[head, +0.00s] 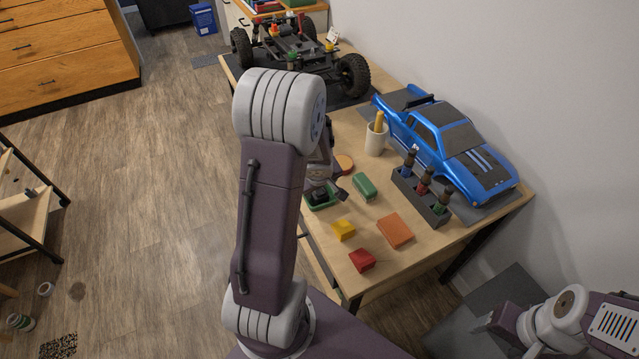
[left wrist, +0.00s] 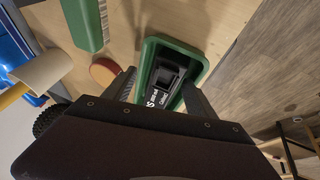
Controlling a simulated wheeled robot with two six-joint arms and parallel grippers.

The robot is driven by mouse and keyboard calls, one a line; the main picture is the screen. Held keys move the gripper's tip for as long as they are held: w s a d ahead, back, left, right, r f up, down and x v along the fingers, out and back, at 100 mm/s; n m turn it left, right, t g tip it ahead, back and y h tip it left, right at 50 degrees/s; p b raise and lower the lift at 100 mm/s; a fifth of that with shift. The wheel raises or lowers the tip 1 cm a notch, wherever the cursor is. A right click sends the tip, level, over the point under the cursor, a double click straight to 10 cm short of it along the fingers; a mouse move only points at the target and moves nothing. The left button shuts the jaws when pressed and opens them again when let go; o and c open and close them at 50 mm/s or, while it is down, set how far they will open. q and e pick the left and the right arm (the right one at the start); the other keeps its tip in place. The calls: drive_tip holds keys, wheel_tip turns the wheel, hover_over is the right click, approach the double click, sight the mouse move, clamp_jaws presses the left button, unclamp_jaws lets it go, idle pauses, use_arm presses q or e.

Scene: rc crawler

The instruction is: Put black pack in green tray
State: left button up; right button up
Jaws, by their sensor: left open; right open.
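The green tray (head: 332,201) sits on the wooden table near its left edge, partly hidden by my left arm. The black pack (head: 319,195) lies inside the tray; it also shows in the left wrist view (left wrist: 165,78) with white lettering, within the tray's green walls (left wrist: 201,60). My left gripper (left wrist: 160,92) is open over the tray, with its fingers on either side of the pack. I cannot tell whether they touch it. My right gripper (head: 484,327) is at the lower right of the head view, away from the table, open and empty.
Around the tray are a green block (head: 364,186), a yellow block (head: 343,230), a red block (head: 361,260), an orange block (head: 395,231) and a round orange-brown thing (head: 344,163). A cup (head: 376,139), a tool rack (head: 420,196), a blue car body (head: 445,140) and a wheeled chassis (head: 290,50) stand beyond.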

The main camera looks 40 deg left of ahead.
use_arm(q)
drive_tip(key=p+v, duration=0.7)
drive_tip(key=v, duration=0.5)
drive_tip(key=s+d+m+g+h, duration=0.3)
drive_tip(key=s+d+m, duration=0.5)
drive_tip(key=d+m, duration=0.4)
drive_tip(key=shift+d+f+m, duration=0.3)
drive_tip(key=shift+d+m, duration=0.1)
drive_tip(key=shift+d, duration=0.6)
drive_tip(key=shift+s+r+p, duration=0.2)
drive_tip(key=shift+r+p, duration=0.1)
drive_tip(key=shift+r, duration=0.05)
